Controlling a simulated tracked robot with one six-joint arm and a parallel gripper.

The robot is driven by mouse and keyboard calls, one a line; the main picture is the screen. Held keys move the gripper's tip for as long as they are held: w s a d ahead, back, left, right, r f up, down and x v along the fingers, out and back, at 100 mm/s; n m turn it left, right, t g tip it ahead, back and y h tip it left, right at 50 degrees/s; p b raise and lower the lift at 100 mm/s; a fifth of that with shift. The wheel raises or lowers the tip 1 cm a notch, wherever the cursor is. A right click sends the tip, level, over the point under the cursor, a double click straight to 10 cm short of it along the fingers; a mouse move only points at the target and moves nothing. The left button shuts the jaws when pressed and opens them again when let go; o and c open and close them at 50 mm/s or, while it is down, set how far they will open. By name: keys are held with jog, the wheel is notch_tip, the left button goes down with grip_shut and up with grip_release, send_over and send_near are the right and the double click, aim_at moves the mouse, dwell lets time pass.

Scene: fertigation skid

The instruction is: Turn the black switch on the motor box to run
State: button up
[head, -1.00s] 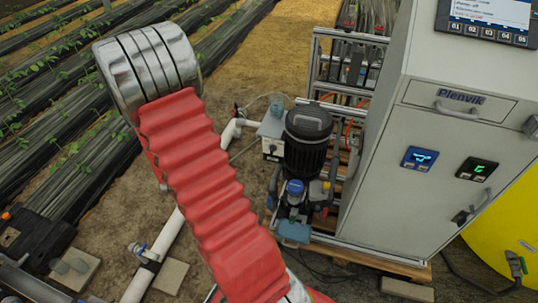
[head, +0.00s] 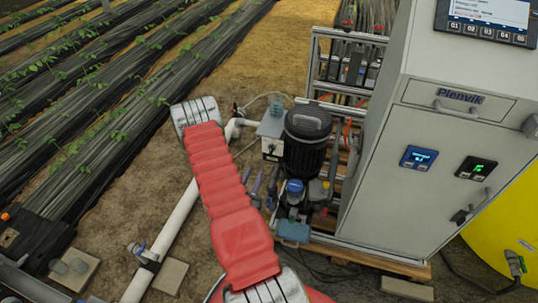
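The motor box (head: 271,128) is a small grey box on the left side of the black-topped pump motor. Its front has a pale panel (head: 271,147) with small dark marks. The black switch appears to be among them, too small to tell its position. My red-sleeved arm reaches up from the bottom middle to a metal joint left of the box. My gripper (head: 264,180) shows as two slim grey-blue fingers, apart with a gap between them, just below the panel. Nothing shows between them. The gripper's body is hidden behind my arm.
The black pump motor (head: 307,140) stands close right of the box, with a blue-capped pump part (head: 294,190) below. A tall grey cabinet (head: 425,150) fills the right. A white pipe (head: 178,222) runs along the ground left of my arm. Bare soil lies behind the box.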

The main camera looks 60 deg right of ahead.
aim_at(271, 151)
jog(key=shift+s+a+f+h, duration=0.1)
jog(key=shift+s+f+h, duration=0.1)
jog(key=shift+s, duration=0.35)
jog(key=shift+s+a+f+h, duration=0.1)
jog(key=shift+s+f, duration=0.1)
jog(key=shift+s, duration=0.35)
jog(key=d, duration=0.4)
jog(key=w+d, duration=0.1)
jog(key=d, duration=0.4)
jog(key=w+d, duration=0.1)
jog(key=d, duration=0.3)
jog(key=shift+d, duration=0.35)
jog(key=shift+w, duration=0.1)
jog(key=shift+c, duration=0.4)
grip_shut()
